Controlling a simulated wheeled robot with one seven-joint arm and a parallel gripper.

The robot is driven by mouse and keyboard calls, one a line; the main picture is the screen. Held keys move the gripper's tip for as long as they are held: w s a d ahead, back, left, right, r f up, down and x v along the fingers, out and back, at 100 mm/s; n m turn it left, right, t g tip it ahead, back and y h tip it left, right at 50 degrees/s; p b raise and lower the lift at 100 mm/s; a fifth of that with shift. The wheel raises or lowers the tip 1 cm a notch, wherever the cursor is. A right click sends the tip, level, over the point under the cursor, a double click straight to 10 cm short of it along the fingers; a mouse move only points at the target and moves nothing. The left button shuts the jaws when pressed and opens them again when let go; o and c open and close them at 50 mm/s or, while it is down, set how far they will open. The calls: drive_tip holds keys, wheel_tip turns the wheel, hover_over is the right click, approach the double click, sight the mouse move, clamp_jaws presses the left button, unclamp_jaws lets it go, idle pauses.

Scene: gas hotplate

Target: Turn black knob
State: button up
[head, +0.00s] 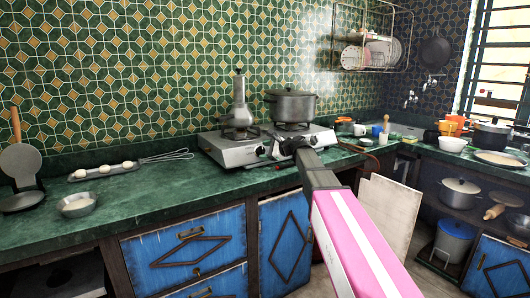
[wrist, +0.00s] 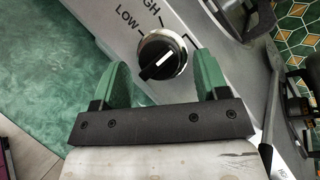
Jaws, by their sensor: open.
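The black knob (wrist: 162,55) has a silver rim and a white pointer line, and sits on the hotplate's metal front panel in the wrist view. The words LOW and HIGH are printed beside it. My gripper (wrist: 165,77) is open, with one green finger on each side of the knob. I cannot tell whether the fingers touch it. In the head view the gas hotplate (head: 236,153) stands on the green counter, and my arm reaches to its front. The knob and the fingers are hard to make out there.
A pot (head: 291,106) stands on the right burner and a grey kettle-like vessel (head: 239,110) on the left one. A tray with white items (head: 103,171), a whisk (head: 167,156) and a metal bowl (head: 76,205) lie left on the counter (head: 150,195). The counter front there is clear.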

drive_tip(key=shift+w+a+f, duration=0.1)
drive_tip(key=shift+a, duration=0.1)
drive_tip(key=c, duration=0.9)
